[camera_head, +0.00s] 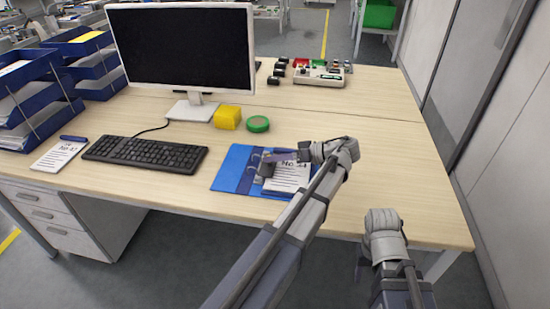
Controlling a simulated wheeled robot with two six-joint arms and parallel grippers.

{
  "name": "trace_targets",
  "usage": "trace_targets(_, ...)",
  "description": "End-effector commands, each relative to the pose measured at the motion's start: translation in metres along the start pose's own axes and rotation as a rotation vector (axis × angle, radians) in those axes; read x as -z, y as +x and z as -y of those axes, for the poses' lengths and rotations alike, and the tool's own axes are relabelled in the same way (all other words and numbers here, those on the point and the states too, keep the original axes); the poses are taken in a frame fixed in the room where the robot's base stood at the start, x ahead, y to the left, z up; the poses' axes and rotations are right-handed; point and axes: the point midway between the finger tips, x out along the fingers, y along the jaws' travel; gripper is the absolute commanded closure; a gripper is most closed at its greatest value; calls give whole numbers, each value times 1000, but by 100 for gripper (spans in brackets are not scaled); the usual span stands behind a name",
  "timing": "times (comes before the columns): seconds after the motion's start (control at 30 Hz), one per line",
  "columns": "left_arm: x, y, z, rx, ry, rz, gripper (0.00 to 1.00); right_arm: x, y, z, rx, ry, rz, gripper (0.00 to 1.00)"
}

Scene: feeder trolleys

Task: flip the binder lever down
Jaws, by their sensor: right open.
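A blue binder (230,170) lies open near the front edge of the desk. White printed sheets (289,179) lie on its right side. The metal ring mechanism (254,172) is near its middle. My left gripper (268,161) points left over the binder, at the ring mechanism. Its fingers are small and dark, and I cannot tell whether they are shut or touch the lever. The lever is not clearly distinguishable beside them. My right gripper (363,265) hangs low in front of the desk edge, partly hidden by its wrist, open and away from the binder.
The monitor (185,48), keyboard (145,154) and notepad (59,153) stand to the left. A yellow block (227,117) and green round tin (258,124) lie behind the binder. A control box (318,76) stands at the back. The desk's right side is clear.

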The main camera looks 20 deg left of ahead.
Motion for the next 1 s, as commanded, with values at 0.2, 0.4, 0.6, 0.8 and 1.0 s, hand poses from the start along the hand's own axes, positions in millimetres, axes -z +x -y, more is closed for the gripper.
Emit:
trace_targets(0.2,0,0,1,1,-1,-1,42,0,0,0,0,0,0,48)
trace_targets(0.4,1,0,0,0,-2,-3,42,0,0,0,0,0,0,48)
trace_targets(0.6,4,-21,0,-2,-1,-5,42,0,-9,-1,0,0,0,48)
trace_targets(0.8,3,-54,0,-1,-1,-4,42,-1,-19,-2,0,0,0,48)
trace_targets(1.0,1,-74,0,0,-1,-3,42,-1,-24,-2,0,0,0,48)
